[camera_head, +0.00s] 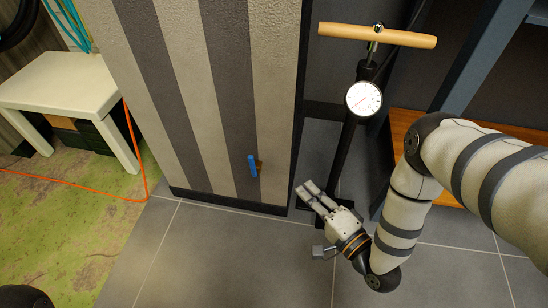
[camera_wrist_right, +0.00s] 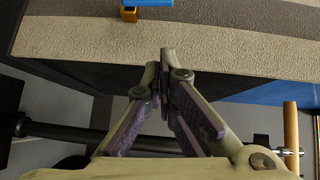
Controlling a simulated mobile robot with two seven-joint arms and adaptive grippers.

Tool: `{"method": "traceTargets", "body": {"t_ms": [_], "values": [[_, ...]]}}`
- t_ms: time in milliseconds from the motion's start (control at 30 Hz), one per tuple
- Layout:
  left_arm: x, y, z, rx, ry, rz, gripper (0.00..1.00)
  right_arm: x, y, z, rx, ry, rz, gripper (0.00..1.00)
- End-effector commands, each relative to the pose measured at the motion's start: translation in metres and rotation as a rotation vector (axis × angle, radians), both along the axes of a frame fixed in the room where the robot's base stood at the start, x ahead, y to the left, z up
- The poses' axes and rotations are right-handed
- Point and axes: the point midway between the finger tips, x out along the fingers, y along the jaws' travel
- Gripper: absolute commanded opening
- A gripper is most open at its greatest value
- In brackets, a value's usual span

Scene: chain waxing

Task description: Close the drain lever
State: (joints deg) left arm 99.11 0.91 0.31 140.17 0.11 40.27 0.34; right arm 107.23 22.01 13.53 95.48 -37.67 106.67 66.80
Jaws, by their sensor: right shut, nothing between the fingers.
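The drain lever is a small blue handle (camera_head: 252,166) on a brass-coloured fitting (camera_head: 260,168), low on the striped column. In the head view the handle stands close to upright. In the right wrist view the blue handle (camera_wrist_right: 148,3) shows at the top edge, partly cut off, above its brass fitting (camera_wrist_right: 130,14). My right gripper (camera_head: 307,190) is to the right of the lever, apart from it, near the column's corner. Its fingers (camera_wrist_right: 163,58) are together with nothing between them. My left gripper is not seen in the head view.
The striped column (camera_head: 215,60) fills the middle left. A floor pump with a wooden handle (camera_head: 377,36) and a round gauge (camera_head: 364,98) stands behind my right arm. A white table (camera_head: 60,85) and an orange cable (camera_head: 135,140) are left. Tiled floor (camera_head: 215,255) in front is clear.

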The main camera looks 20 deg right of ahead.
Motion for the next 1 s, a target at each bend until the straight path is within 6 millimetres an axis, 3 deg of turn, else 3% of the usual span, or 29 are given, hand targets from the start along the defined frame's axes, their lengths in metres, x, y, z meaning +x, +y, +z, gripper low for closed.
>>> {"method": "traceTargets", "body": {"t_ms": [167,500,700,1000], "values": [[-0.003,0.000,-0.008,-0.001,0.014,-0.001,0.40,0.026,0.005,-0.003,0.004,-0.004,0.000,0.00],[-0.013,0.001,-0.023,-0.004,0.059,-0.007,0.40,0.098,0.019,-0.010,0.002,0.000,0.000,0.00],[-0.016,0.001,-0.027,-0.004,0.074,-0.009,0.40,0.113,0.045,-0.012,0.003,0.003,0.001,0.00],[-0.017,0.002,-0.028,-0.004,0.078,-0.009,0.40,0.119,0.052,-0.010,0.001,0.001,0.000,0.00]]}}
